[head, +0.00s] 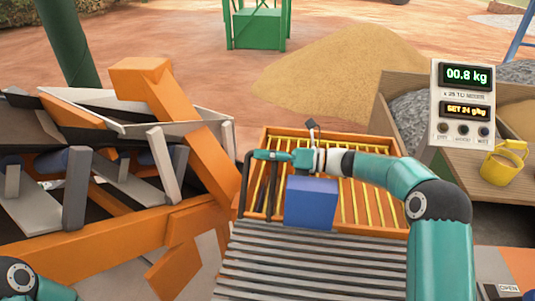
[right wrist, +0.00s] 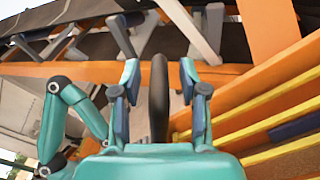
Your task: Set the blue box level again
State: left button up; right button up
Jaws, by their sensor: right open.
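The blue box (head: 311,204) is at the front of an orange frame with yellow bars (head: 364,190), by the grey slatted surface (head: 315,262). Its edges look slightly slanted in the head view. My right gripper (head: 258,156) is behind and left of the box, pointing left, apart from it. A black upright lever (right wrist: 158,98) stands between its open fingers in the right wrist view; it also shows in the head view (head: 247,182). I cannot tell whether the fingers touch it. Only part of my left arm shows; its gripper is out of view.
An orange machine with grey paddles (head: 75,190) fills the left side, its orange beam (head: 190,135) leaning close to the frame. A sand pile (head: 340,75) lies behind. The slatted surface is clear.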

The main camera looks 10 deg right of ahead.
grip_shut()
jog(key=shift+d, duration=0.1)
jog(key=shift+s+r, duration=0.1)
dwell(0.3)
